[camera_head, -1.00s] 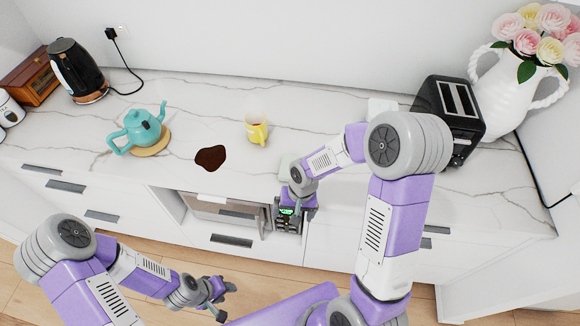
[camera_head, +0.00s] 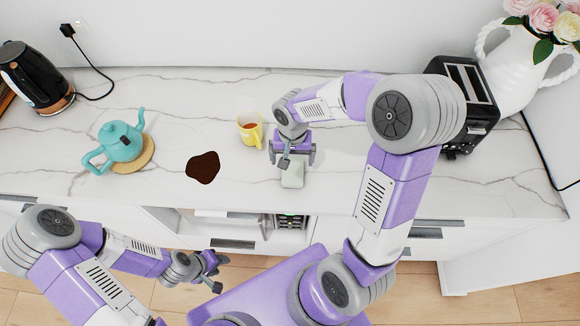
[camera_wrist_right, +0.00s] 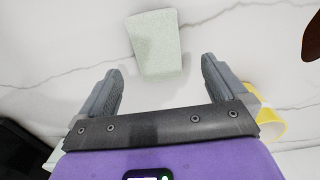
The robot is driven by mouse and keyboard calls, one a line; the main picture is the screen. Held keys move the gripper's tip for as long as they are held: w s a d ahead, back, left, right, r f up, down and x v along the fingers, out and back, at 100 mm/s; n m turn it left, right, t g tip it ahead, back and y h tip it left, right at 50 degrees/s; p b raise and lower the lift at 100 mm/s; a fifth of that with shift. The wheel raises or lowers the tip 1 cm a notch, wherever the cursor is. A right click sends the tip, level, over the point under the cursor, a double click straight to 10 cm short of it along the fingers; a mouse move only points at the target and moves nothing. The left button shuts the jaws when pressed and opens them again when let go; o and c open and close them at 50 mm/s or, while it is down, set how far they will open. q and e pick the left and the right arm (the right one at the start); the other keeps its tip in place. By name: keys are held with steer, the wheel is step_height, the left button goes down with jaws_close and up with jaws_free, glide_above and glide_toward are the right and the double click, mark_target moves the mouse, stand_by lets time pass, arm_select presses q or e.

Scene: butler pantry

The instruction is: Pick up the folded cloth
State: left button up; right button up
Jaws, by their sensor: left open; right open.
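The folded cloth (camera_head: 293,173) is a pale grey-green rectangle lying flat on the marble counter near its front edge. In the right wrist view the cloth (camera_wrist_right: 157,45) lies ahead of the fingers, roughly between their lines and apart from them. My right gripper (camera_head: 288,160) is open and empty, over the counter at the cloth's back end; it partly covers the cloth in the head view. Its two grey fingers (camera_wrist_right: 163,70) are spread wide in the wrist view. My left gripper (camera_head: 215,277) is open and empty, low in front of the cabinets.
A yellow mug (camera_head: 249,130) with brown liquid stands close left of my right gripper. A dark brown spill (camera_head: 203,167) lies further left, then a teal teapot (camera_head: 120,141) on a round wooden mat (camera_head: 147,156). A black toaster (camera_head: 480,80) stands right.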

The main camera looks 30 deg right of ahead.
mark_target(293, 170)
steer(key=f, duration=0.5)
steer(key=shift+s+f+b, duration=0.1)
steer(key=shift+s+b, duration=0.15)
steer(key=shift+b, duration=0.15)
steer(key=c, duration=1.1)
steer(key=shift+c, duration=0.2)
step_height(293, 170, up, 10)
steer(key=p, duration=0.2)
